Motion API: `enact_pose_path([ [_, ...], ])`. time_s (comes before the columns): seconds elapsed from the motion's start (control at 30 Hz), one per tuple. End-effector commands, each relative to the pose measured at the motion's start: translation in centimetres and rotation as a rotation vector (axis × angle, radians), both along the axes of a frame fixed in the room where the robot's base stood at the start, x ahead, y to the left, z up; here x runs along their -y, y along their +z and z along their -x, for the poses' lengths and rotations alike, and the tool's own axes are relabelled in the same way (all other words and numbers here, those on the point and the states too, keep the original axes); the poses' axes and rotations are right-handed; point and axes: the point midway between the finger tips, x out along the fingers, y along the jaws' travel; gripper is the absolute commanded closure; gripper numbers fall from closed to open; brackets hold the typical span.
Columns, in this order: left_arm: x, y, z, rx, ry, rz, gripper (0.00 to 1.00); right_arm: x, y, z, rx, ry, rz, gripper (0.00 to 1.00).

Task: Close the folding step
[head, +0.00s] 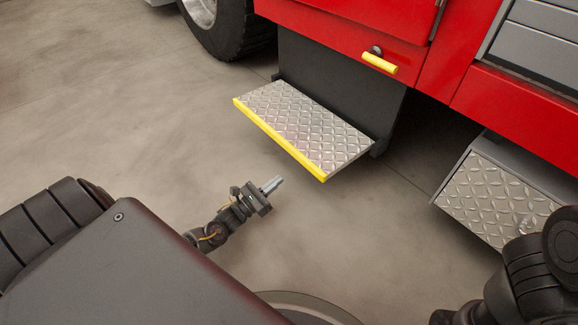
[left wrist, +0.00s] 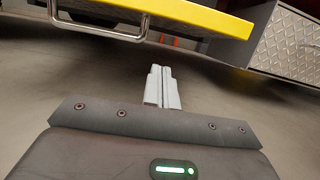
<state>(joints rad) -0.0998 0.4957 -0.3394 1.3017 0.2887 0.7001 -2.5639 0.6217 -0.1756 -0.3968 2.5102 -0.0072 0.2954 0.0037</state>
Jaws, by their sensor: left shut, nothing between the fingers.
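The folding step (head: 305,122) is a diamond-plate tread with a yellow front edge (head: 278,140). It is folded out, roughly level, from a dark panel (head: 335,80) under the red vehicle body. My left gripper (head: 273,184) is shut and empty, in front of the step and apart from it. In the left wrist view the shut fingers (left wrist: 162,88) point toward the space below the yellow edge (left wrist: 190,14). A metal loop (left wrist: 98,34) hangs under that edge, left of the fingers. My right arm shows at the lower right of the head view; its gripper is out of sight.
A yellow handle (head: 380,63) sits on the red body above the step. A diamond-plate box (head: 495,190) stands to the right, and a tyre (head: 232,28) is at the upper left. The concrete floor (head: 120,110) left of the step is clear.

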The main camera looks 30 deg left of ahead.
Motion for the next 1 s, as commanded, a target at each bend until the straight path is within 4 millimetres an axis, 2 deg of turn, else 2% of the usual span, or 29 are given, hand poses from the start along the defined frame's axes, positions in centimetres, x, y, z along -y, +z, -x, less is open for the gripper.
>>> enact_pose_path([
  [0.03, 0.4, -0.1, -1.1, 0.006, -0.001, 0.001, 1.0, 0.0, -1.0, 0.0, -0.001, 0.0, -0.002, 1.0],
  [0.2, 1.4, 0.7, -4.6, 0.005, -0.001, 0.002, 1.0, 0.2, -2.8, -0.1, -0.002, 0.0, -0.009, 1.0],
  [0.3, 1.8, 1.6, -6.0, 0.004, -0.002, 0.001, 1.0, 0.3, -3.5, -0.1, -0.004, 0.0, -0.013, 1.0],
  [0.43, 1.8, 3.5, -5.7, 0.002, -0.002, 0.0, 1.0, 0.4, -3.8, -0.2, -0.007, 0.001, -0.016, 1.0],
  [0.6, 1.8, 4.9, -5.7, 0.0, -0.001, 0.002, 1.0, 0.5, -4.1, -0.2, -0.008, 0.004, -0.021, 1.0],
  [1.0, 1.8, 5.5, -5.7, -0.001, 0.0, 0.002, 1.0, 0.5, -3.7, 0.0, 0.007, 0.006, -0.024, 1.0],
])
